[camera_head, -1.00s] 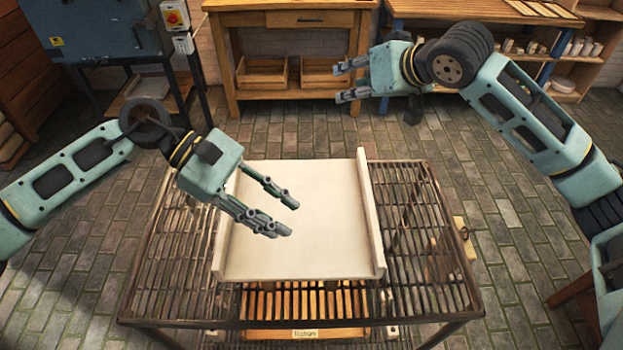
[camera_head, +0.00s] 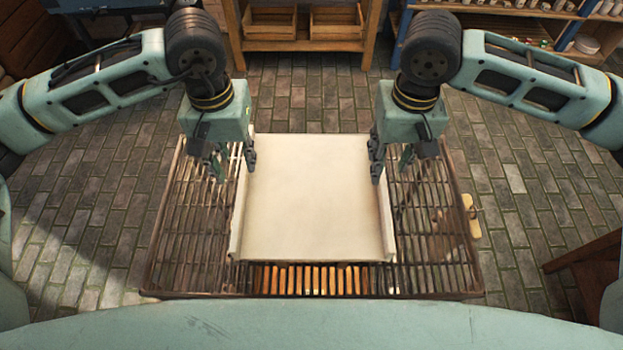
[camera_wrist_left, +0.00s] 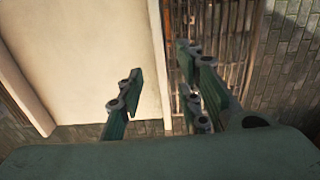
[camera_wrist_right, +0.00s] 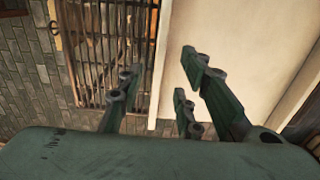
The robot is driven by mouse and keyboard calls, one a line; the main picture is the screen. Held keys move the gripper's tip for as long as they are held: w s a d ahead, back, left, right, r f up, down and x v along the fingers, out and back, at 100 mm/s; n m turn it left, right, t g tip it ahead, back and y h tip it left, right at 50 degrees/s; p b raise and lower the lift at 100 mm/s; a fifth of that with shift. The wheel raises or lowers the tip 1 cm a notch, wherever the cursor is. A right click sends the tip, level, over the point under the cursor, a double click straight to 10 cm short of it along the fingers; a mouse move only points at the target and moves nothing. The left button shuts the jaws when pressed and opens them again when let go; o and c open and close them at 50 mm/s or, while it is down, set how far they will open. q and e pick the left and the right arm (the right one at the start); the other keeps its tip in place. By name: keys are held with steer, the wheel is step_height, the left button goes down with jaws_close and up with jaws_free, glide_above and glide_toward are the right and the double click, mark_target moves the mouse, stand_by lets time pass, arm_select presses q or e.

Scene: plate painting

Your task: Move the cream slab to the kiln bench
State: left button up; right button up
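The cream slab (camera_head: 315,205) lies flat on a slatted metal rack table (camera_head: 180,230), with a raised strip along its left and right edges. My left gripper (camera_head: 233,165) points down at the slab's left edge. In the left wrist view its open fingers (camera_wrist_left: 160,95) are spread on either side of the edge strip, with gaps visible. My right gripper (camera_head: 390,165) points down at the right edge. In the right wrist view its open fingers (camera_wrist_right: 158,90) also sit on either side of the strip. I cannot tell which furniture is the kiln bench.
A wooden bench (camera_head: 233,30) with two drawers stands at the back. A shelf unit with small pots (camera_head: 540,8) stands at the back right. A dark wooden piece (camera_head: 590,265) is at the right. Brick floor (camera_head: 310,95) is clear between the rack and the back bench.

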mark_target(242, 180)
steer(key=shift+d, duration=0.1)
arm_select(q)
steer(key=shift+s, duration=0.15)
arm_select(e)
steer(key=shift+s, duration=0.2)
